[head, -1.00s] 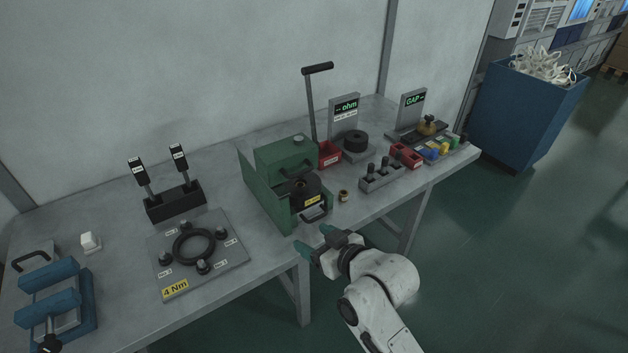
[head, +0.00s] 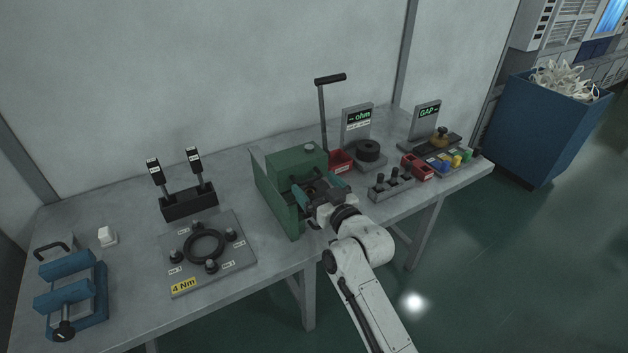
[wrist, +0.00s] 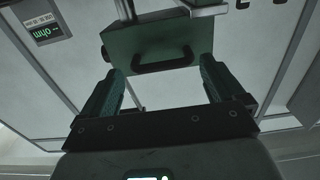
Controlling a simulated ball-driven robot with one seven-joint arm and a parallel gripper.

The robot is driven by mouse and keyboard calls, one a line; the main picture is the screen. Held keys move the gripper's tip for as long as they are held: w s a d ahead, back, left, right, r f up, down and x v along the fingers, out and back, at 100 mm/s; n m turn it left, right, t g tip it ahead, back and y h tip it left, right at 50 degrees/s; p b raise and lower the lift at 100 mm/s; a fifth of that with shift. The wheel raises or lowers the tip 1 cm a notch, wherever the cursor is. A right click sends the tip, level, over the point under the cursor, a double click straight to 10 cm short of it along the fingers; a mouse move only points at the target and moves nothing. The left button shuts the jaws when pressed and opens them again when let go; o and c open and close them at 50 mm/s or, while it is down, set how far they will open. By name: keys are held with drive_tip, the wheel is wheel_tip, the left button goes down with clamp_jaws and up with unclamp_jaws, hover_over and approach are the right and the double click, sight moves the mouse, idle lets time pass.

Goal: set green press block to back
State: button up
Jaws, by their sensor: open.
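My gripper (head: 320,190) is at the front of the press, below and to the right of the block. In the wrist view its two teal fingers (wrist: 162,68) are spread apart with nothing between them, lined up near the two ends of the handle. I cannot tell whether they touch it. My gripper hides the lower front of the press.
A tall black lever (head: 322,115) stands behind the press. A red bin (head: 341,161) and the ohm stand (head: 357,117) are right of it. A plate with a black ring (head: 205,247) lies left. A grey peg rack (head: 390,185) is near the front edge.

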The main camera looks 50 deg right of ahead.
sight(291, 156)
drive_tip(key=shift+x, duration=0.85)
drive_tip(key=c, duration=1.2)
drive_tip(key=b+x, duration=0.2)
drive_tip(key=x, duration=0.2)
drive_tip(key=b+x, duration=0.3)
drive_tip(key=x, duration=0.1)
drive_tip(key=b+x, duration=0.2)
drive_tip(key=x, duration=0.2)
drive_tip(key=shift+w+d+f+b, duration=0.1)
drive_tip(key=shift+w+f+b, duration=0.1)
drive_tip(key=shift+f+b, duration=0.1)
drive_tip(key=shift+w+d+r, duration=0.1)
drive_tip(key=shift+w, duration=0.2)
drive_tip(key=shift+r, duration=0.2)
